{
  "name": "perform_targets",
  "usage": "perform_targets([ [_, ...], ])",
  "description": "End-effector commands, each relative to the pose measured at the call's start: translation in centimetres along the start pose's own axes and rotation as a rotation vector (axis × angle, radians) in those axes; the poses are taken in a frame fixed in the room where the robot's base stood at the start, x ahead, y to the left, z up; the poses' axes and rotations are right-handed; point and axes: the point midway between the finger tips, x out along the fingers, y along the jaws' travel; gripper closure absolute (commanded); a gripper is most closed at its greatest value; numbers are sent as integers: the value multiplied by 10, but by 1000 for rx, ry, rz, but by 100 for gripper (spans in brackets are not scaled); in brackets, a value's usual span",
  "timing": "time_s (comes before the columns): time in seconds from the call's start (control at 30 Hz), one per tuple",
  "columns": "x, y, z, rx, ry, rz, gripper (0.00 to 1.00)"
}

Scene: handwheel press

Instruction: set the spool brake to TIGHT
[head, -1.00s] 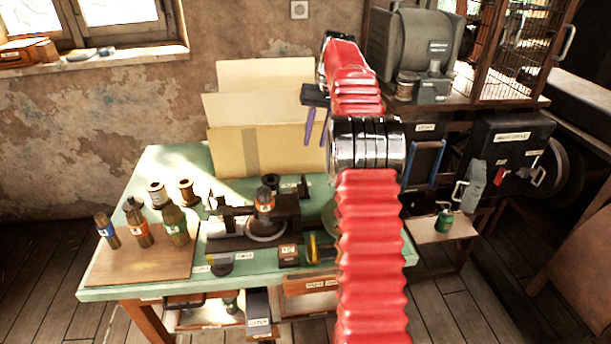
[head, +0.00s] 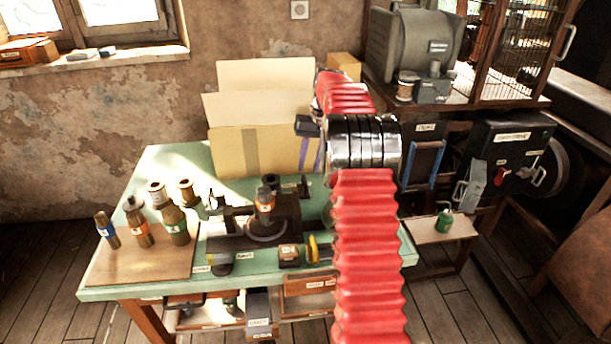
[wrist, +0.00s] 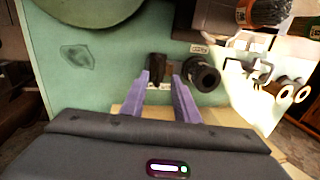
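A small dark upright piece (head: 304,187) stands at the back of the green bench, beside a black round spool-like part (head: 287,187) and a small white label. The label is too small to read, so I cannot tell if this is the spool brake or how it is set. In the wrist view the dark piece (wrist: 157,68) lies in line with the gap between my fingertips, and the black round part (wrist: 203,72) is just right of it. My gripper (wrist: 160,77) has its two purple fingers apart, with no contact visible. In the head view one purple finger (head: 320,155) shows behind my red arm.
The handwheel press (head: 262,222) stands in front of these parts. A green round plate (wrist: 90,8) shows in the wrist view.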

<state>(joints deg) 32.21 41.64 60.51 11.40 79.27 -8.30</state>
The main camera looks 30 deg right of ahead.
Motion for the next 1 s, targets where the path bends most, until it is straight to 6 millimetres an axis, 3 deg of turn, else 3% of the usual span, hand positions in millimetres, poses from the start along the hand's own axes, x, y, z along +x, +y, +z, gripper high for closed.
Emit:
perform_targets([
  [0.3,41,0,0,0,-2,0,72],
  [0.7,47,0,0,0,0,0,73],
  [1.0,46,0,0,0,0,0,94],
])
